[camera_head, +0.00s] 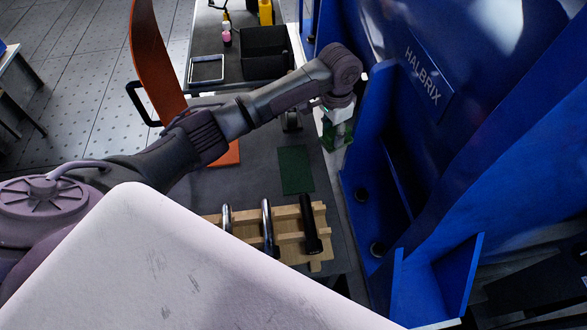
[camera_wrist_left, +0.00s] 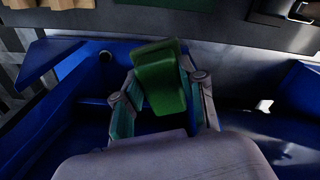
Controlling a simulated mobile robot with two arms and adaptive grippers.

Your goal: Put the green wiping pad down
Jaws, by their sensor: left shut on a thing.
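My left gripper (camera_head: 335,128) is shut on the green wiping pad (camera_wrist_left: 160,76), just off the right edge of the workbench, beside the blue machine. In the left wrist view the pad sits tilted between the two fingers (camera_wrist_left: 158,92), over the blue framework. In the head view only a little green shows at the fingers. A flat dark green rectangle (camera_head: 295,169) lies on the grey bench top (camera_head: 260,188), left of and nearer than the gripper. My right gripper is not in view.
A wooden rack (camera_head: 290,240) with several tools stands at the near end of the bench. A black bin (camera_head: 264,66) and a metal frame (camera_head: 207,69) are farther back. An orange curved panel (camera_head: 158,65) rises at left. The blue machine (camera_head: 450,130) borders the bench's right.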

